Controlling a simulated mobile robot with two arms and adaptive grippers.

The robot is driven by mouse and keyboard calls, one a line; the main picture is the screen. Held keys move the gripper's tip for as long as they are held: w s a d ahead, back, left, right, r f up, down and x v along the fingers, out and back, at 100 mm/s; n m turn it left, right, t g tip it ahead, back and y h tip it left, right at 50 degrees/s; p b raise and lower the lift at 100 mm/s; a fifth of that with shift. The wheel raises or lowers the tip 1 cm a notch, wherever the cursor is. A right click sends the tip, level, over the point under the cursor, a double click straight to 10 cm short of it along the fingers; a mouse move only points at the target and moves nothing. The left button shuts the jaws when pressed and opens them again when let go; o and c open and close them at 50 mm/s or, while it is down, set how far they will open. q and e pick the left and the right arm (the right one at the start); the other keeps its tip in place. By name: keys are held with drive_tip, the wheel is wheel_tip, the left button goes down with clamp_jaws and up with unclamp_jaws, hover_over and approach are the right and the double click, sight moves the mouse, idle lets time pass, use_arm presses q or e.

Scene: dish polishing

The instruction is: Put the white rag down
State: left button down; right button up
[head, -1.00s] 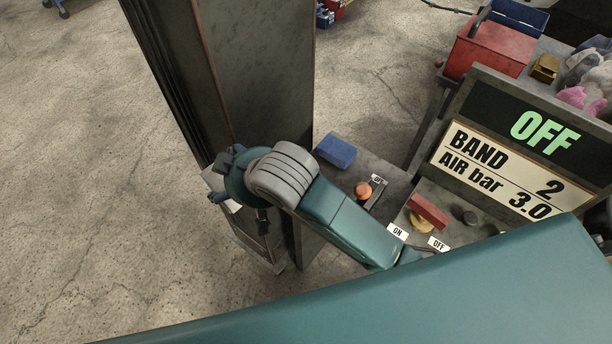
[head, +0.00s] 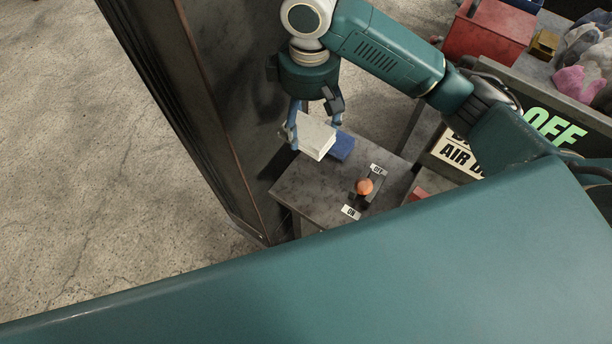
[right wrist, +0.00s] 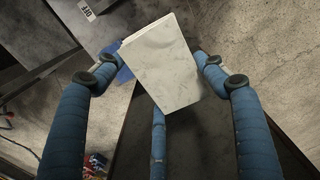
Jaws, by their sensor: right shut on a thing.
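The white rag (head: 317,136) is a flat, folded off-white block. My right gripper (head: 314,128) is shut on it, with blue fingers on either side of it, and holds it tilted by the far corner of the small grey table (head: 310,187). In the right wrist view the rag (right wrist: 160,60) sits between the fingers, with one finger below it. Whether its underside touches the table cannot be told. A blue folded block (head: 343,148) lies on the table just right of the rag, partly hidden by it. My left gripper is not in view.
An orange knob (head: 364,187) with small labels stands on the table, right of the bare grey top. A dark upright panel (head: 215,100) rises on the left. A red bin (head: 485,38) and the OFF sign (head: 560,128) are at right.

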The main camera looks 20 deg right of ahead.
drive_tip(key=shift+f, duration=0.5)
drive_tip(key=p, duration=0.2)
hover_over(308, 175)
wheel_tip(308, 175, down, 15)
wheel_tip(308, 175, down, 4)
drive_tip(key=shift+r+p, duration=0.25)
drive_tip(key=shift+p, duration=0.55)
drive_tip(key=shift+f, duration=0.15)
drive_tip(key=o, duration=1)
